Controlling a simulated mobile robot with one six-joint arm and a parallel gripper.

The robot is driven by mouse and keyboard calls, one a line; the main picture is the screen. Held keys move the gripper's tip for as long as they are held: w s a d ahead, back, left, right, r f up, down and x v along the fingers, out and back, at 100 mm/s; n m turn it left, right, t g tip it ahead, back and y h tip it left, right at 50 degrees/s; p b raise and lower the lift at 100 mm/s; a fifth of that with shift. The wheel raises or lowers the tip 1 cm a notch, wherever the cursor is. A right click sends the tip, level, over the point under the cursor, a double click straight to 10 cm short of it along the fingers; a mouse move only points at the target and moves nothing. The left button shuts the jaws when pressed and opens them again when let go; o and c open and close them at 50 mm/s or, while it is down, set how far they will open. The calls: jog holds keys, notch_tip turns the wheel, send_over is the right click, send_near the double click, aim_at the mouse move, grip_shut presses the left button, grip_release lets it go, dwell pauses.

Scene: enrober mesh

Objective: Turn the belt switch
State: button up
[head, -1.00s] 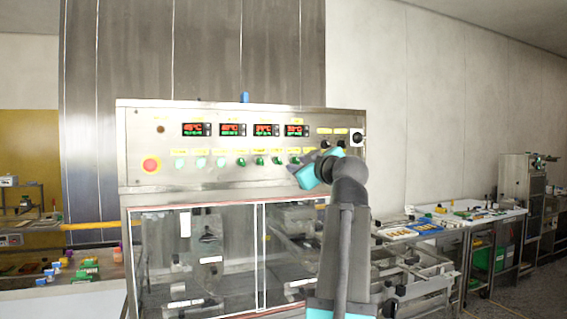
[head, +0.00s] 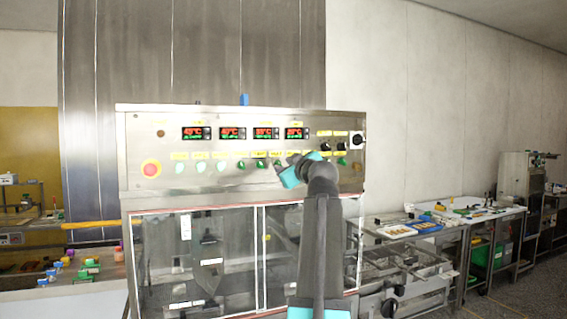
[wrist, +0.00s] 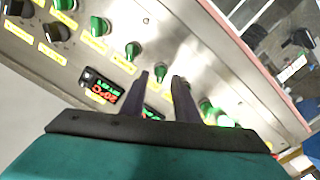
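The steel control panel (head: 220,185) carries a row of green switches with yellow labels too small to read, so I cannot tell which one is the belt switch. My gripper (head: 280,165) is at the right-middle part of this row and hides some switches. In the wrist view my gripper (wrist: 160,76) is open, its two dark fingers apart and pointing at the panel. One green switch (wrist: 160,70) shows in the gap between the fingertips; I cannot tell whether they touch it. Another green switch (wrist: 133,49) is just left of the fingers.
Red displays (head: 232,132) sit above the switches. Clear doors (head: 215,250) are below.

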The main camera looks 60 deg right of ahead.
aim_at(279, 164)
jog(key=shift+x, duration=1.45)
